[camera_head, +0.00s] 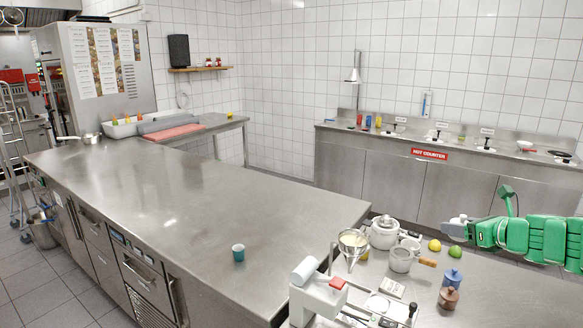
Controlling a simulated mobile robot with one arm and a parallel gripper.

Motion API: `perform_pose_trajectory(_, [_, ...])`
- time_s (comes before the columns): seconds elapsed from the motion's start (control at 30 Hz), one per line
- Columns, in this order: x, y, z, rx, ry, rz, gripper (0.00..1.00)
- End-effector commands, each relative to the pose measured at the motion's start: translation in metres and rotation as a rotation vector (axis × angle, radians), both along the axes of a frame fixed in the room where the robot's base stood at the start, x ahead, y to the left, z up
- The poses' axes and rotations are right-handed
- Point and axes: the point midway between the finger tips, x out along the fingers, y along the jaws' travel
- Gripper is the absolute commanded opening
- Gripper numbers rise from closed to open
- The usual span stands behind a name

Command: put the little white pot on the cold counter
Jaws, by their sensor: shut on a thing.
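My gripper (455,229) is at the right, over the near right counter, with its grey fingers pointing left. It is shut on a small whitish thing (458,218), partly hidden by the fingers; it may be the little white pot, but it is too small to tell. A white lidded pot (384,234) and a pale pan with a wooden handle (401,260) stand on the near right counter, left of and below my gripper. No sign reading cold counter shows. The long steel counter (180,185) with drawers and a control panel fills the left and middle.
A red sign marks the hot counter (345,128) at the back wall. A teal cup (239,252) stands on the long counter, whose middle is otherwise clear.

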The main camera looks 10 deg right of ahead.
Motion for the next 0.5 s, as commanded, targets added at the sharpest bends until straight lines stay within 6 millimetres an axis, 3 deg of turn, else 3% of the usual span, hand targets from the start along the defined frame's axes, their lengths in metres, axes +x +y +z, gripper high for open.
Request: perform_pose_trajectory(0.5, [0.092, 0.058, 0.003, 0.002, -0.001, 0.006, 0.00])
